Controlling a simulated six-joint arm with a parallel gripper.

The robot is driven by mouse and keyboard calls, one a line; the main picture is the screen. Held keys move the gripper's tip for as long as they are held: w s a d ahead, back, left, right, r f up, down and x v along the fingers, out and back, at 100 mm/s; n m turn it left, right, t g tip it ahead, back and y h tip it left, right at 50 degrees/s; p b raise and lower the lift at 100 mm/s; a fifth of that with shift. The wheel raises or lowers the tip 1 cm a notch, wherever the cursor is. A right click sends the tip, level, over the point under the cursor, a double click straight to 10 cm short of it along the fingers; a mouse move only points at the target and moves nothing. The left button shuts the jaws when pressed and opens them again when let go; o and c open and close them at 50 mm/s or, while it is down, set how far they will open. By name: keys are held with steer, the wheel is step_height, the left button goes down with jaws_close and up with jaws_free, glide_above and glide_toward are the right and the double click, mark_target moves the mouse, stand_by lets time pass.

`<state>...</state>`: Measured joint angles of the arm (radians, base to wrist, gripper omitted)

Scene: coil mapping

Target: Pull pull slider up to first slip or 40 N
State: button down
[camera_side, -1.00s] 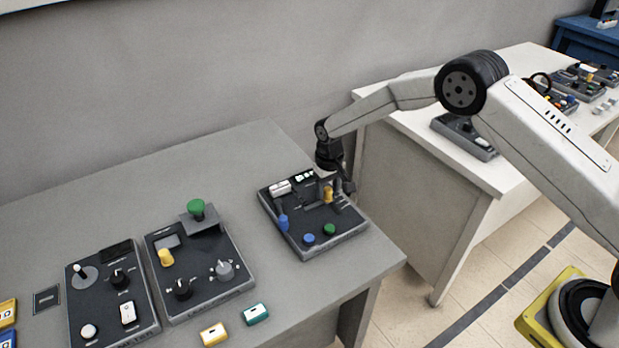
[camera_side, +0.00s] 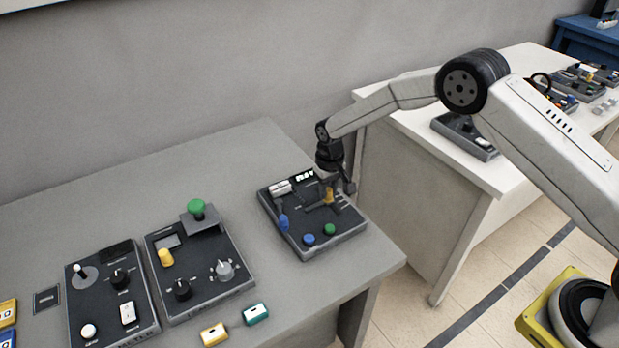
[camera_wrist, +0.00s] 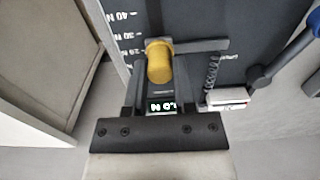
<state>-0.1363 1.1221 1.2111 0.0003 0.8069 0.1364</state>
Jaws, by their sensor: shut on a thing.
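The pull slider has a yellow knob (camera_wrist: 159,62) on a grey crossbar over a dark panel in the wrist view. A coil spring (camera_wrist: 212,73) lies to the right of the knob. My gripper (camera_wrist: 160,75) is shut on the knob, with one finger on each side. In the side view, my gripper (camera_side: 328,181) reaches down to the slider's yellow knob (camera_side: 329,196) on the dark panel box (camera_side: 287,240). A scale with 20, 30 and 40 N marks (camera_wrist: 127,36) stands left of the knob. A small lit display (camera_wrist: 161,106) is partly hidden; its digits are hard to read.
The panel box also carries a blue lever (camera_side: 284,222), a blue button (camera_side: 309,239), a green button (camera_side: 330,229) and a white switch (camera_side: 280,187). Two other control panels stand to the left on the grey table (camera_side: 130,190). A white table (camera_side: 480,170) stands at the right.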

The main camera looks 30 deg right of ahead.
mark_target(332, 206)
steer(key=shift+s, duration=0.9)
stand_by(0.8)
steer(key=c, duration=0.5)
jaws_free()
steer(key=shift+r, duration=0.15)
step_height(332, 206, up, 7)
steer(key=shift+f, duration=0.1)
stand_by(0.6)
